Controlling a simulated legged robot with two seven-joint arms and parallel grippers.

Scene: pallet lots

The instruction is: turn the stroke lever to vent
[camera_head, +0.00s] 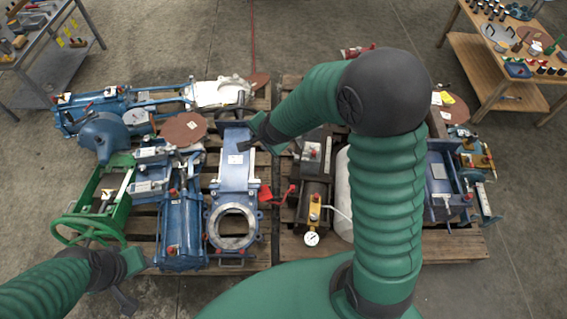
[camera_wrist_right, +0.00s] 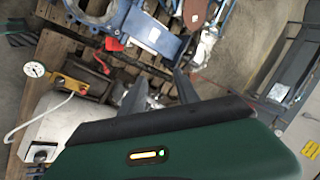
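A dark actuator unit (camera_head: 313,195) with a yellow block (camera_head: 316,212) and a round gauge (camera_head: 312,239) stands on the right pallet. A red-handled lever (camera_head: 284,194) projects from its left side; I take this as the stroke lever, but its markings are too small to read. In the right wrist view a red lever (camera_wrist_right: 103,65) shows left of the fingers. My right gripper (camera_head: 254,132) is above the blue gate valve, up and left of the lever and apart from it. Its fingers (camera_wrist_right: 160,88) are spread and empty. My left gripper (camera_head: 132,278) is low at the left, apart from everything, fingers spread.
A blue gate valve (camera_head: 237,170) with a red tag (camera_head: 265,194) lies left of the unit. Blue cylinders (camera_head: 182,230) and a green-framed valve (camera_head: 105,195) crowd the left pallet. My right arm covers part of the right pallet.

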